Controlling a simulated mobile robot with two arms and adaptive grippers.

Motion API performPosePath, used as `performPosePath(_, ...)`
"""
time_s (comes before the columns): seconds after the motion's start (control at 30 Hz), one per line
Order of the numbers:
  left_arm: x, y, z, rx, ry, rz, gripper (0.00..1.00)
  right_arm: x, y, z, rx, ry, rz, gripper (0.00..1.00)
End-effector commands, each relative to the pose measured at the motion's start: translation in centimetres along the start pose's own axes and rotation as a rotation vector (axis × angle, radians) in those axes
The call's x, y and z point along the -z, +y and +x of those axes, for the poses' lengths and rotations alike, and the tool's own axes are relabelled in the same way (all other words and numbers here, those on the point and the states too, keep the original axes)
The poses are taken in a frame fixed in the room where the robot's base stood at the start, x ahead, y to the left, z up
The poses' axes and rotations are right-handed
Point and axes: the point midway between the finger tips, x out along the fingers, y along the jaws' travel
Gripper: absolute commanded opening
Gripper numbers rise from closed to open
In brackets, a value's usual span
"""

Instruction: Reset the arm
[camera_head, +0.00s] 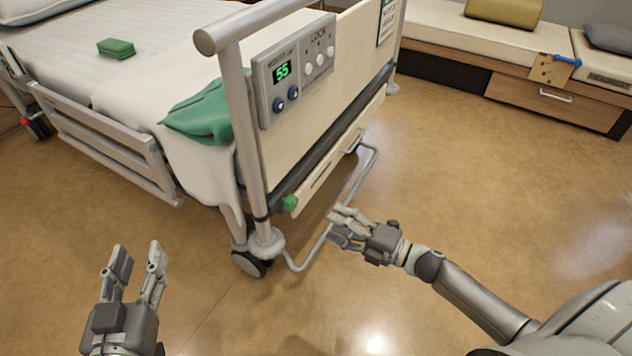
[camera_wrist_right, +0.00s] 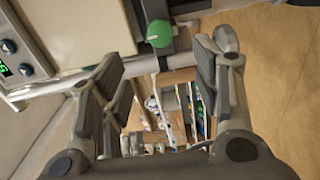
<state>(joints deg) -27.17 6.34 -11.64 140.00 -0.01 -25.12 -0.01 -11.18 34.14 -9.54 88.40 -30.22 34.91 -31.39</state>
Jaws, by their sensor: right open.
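My left gripper (camera_head: 136,262) is at the bottom left of the head view, over bare floor, with its fingers spread apart and nothing between them. My right gripper (camera_head: 338,226) is in front of the bed's foot end, beside the green knob (camera_head: 289,203) on the lower rail. In the right wrist view my right gripper (camera_wrist_right: 165,85) has its fingers wide apart and empty. The green knob (camera_wrist_right: 159,34) shows beyond the fingertips there, apart from them.
The hospital bed (camera_head: 164,74) has a foot panel with a display box (camera_head: 292,68) reading 55. A bent metal bar (camera_head: 318,246) and a caster (camera_head: 249,264) are close to my right gripper. A bench with a drawer (camera_head: 548,98) stands at the back right. Floor (camera_head: 490,190) is clear.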

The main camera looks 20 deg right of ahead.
Motion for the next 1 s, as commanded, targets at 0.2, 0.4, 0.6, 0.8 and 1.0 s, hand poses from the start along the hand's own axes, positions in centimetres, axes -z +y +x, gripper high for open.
performPosePath(0.2,0.0,0.0,0.0,0.0,0.0,0.0,0.4,0.4,0.3,0.3,-0.01,-0.01,0.022,0.57)
performPosePath(0.4,0.0,0.0,0.0,0.0,0.0,0.0,0.4,3.4,4.0,2.7,-0.107,-0.122,0.296,0.57)
performPosePath(0.6,0.0,0.0,0.0,0.0,0.0,0.0,0.4,7.0,9.6,3.8,-0.222,-0.271,0.784,0.57)
performPosePath(0.8,0.0,0.0,0.0,0.0,0.0,0.0,0.4,9.1,12.8,3.3,-0.27,-0.334,1.114,0.57)
performPosePath(1.0,0.0,0.0,0.0,0.0,0.0,0.0,0.4,10.8,15.0,2.6,-0.292,-0.362,1.344,0.57)
